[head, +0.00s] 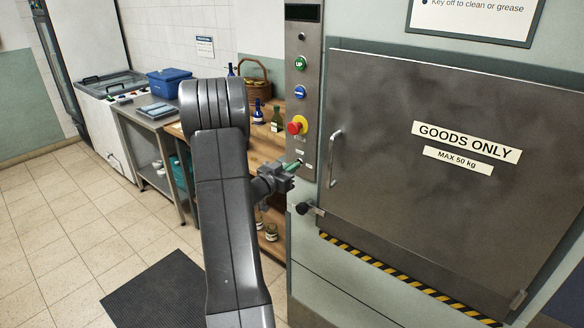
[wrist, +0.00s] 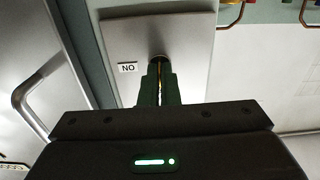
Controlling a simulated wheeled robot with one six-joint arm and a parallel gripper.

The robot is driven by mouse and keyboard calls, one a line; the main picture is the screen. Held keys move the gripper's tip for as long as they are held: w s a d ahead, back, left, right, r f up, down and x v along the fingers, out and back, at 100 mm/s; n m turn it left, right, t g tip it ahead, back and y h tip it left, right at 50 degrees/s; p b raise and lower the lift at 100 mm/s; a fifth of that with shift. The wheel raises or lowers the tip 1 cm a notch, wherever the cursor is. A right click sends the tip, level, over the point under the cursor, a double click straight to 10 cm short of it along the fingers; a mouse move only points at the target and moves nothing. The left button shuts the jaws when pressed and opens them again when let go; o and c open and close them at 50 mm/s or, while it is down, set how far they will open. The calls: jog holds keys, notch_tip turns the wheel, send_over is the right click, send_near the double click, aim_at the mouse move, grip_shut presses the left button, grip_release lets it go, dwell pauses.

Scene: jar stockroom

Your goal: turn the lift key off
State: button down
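The lift's metal control panel (head: 305,90) stands left of the goods lift door in the head view, and fills the upper middle of the wrist view (wrist: 190,40). My gripper (head: 296,164) is at its lower part, below the red stop button. In the wrist view my gripper's dark green fingers (wrist: 158,78) are close together on a thin brass-coloured strip, which looks like the lift key (wrist: 158,70). A dark round lock (wrist: 156,59) lies just beyond the fingertips.
A red stop button (head: 297,125) on yellow, a blue button (head: 300,92) and a green UP button (head: 300,63) are above my gripper. The closed lift door (head: 430,120) and its handle (head: 335,158) are to the right. Wooden shelves (head: 262,152) with bottles stand behind my arm.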

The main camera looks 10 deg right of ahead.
jog(key=shift+f, duration=0.1)
jog(key=c, duration=1.7)
grip_release()
jog(key=shift+a, duration=0.1)
jog(key=b+v, duration=0.3)
jog(key=v, duration=1)
jog(key=shift+s+a, duration=0.2)
jog(key=shift+s, duration=0.1)
jog(key=p+x, duration=0.3)
jog(key=x, duration=1)
jog(key=shift+w+d, duration=0.3)
jog(key=shift+s+a, duration=0.1)
